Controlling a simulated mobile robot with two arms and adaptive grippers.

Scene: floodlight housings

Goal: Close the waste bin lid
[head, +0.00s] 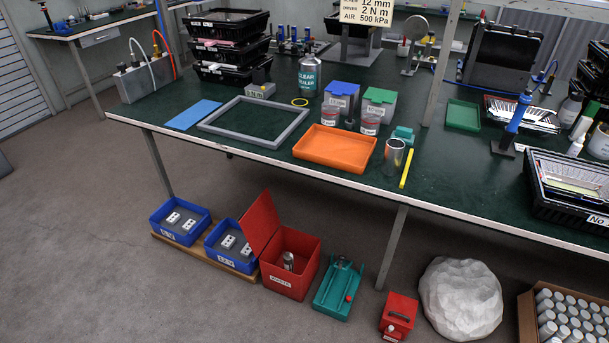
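The red waste bin (289,284) stands on the floor in front of the workbench, with a white label on its front. Its red lid (260,224) is open, tilted up and leaning back to the left of the opening. A grey metallic can (288,260) is visible inside the bin. Neither of my grippers shows in the head view.
Blue bins (180,221) on a wooden board stand left of the waste bin. The workbench edge (300,170) overhangs behind. The floor at the left is clear.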

